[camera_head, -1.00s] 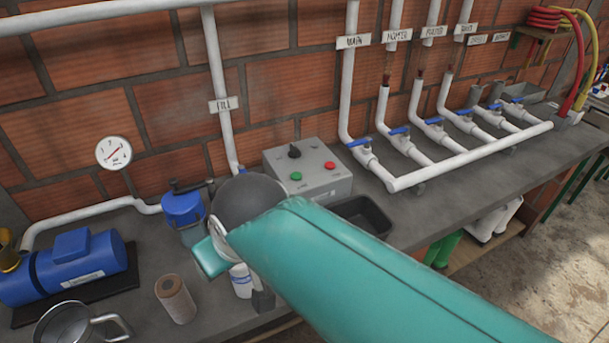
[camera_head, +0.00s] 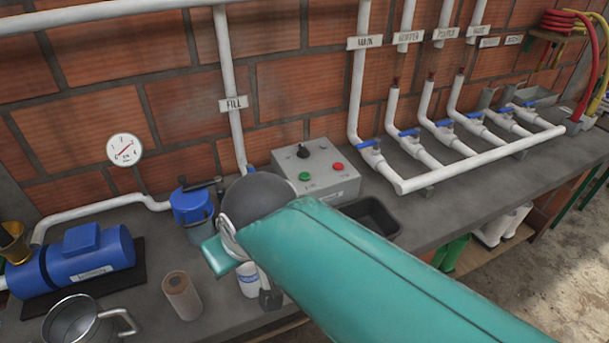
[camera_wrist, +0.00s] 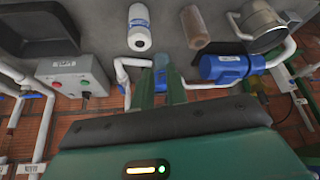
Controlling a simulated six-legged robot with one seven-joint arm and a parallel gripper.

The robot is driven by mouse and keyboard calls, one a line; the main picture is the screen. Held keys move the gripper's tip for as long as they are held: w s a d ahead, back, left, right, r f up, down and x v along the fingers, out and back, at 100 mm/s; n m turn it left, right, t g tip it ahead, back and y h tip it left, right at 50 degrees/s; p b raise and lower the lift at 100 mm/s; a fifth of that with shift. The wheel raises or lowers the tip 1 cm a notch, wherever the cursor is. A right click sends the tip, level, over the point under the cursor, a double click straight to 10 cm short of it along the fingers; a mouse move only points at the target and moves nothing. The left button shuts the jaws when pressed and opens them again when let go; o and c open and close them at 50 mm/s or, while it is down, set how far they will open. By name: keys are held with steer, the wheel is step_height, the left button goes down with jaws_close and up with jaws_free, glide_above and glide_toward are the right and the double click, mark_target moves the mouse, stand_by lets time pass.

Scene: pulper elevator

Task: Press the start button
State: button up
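The grey control box (camera_head: 325,185) stands on the bench against the brick wall. On its top face are a green button (camera_head: 305,176), a red button (camera_head: 338,167) to its right and a black knob (camera_head: 303,151) behind them. Their labels are too small to read. My teal arm crosses from the lower right, with its end in front of and left of the box, apart from the buttons. In the wrist view the box (camera_wrist: 75,75) is at the left. My gripper (camera_wrist: 162,88) shows green at the centre there; its fingertips are unclear.
A black tray (camera_head: 372,216) sits right of the box, with white pipes and blue-handled valves (camera_head: 409,133) beyond.

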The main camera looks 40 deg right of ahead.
jaws_close()
stand_by(1.3)
